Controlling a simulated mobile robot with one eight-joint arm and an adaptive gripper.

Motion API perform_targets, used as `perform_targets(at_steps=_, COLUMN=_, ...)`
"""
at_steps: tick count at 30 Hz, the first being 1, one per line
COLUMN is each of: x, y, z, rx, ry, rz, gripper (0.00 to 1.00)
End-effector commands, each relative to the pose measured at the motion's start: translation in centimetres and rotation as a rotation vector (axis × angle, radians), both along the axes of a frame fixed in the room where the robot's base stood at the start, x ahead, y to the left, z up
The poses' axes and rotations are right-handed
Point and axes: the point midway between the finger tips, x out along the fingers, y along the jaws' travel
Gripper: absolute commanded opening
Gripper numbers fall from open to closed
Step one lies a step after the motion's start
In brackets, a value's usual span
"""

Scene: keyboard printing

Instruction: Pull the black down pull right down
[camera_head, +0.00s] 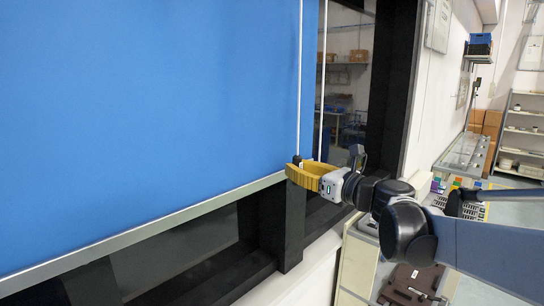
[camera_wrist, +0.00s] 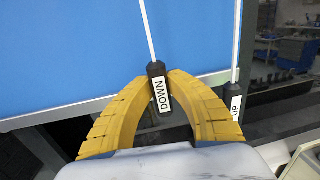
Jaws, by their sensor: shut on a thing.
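The black down pull (camera_wrist: 157,70) hangs on a white cord and bears a white label reading DOWN. It is in the middle of the wrist view, between the tips of my gripper (camera_wrist: 159,88). My gripper's yellow fingers are shut on it. In the head view my gripper (camera_head: 297,168) is at the lower right edge of the blue blind (camera_head: 150,110), and the small dark top of the down pull (camera_head: 297,159) shows at the fingertips. The rest of the pull is hidden there by the fingers.
A second black pull labelled UP (camera_wrist: 233,100) hangs on its own white cord just to the right. The blind's grey bottom bar (camera_head: 150,231) runs behind the gripper. A dark window frame (camera_head: 391,80) and a white sill are close by. A shelf (camera_head: 520,130) stands far right.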

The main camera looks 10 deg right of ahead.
Motion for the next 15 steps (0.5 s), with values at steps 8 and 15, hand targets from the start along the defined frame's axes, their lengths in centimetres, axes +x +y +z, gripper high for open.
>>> perform_targets(at_steps=8, x=0.0, y=0.0, z=-11.3, rx=-0.001, ry=0.000, rz=0.000, gripper=0.00)
perform_targets(at_steps=15, x=0.0, y=0.0, z=-18.5, rx=-0.001, ry=0.000, rz=0.000, gripper=0.00)
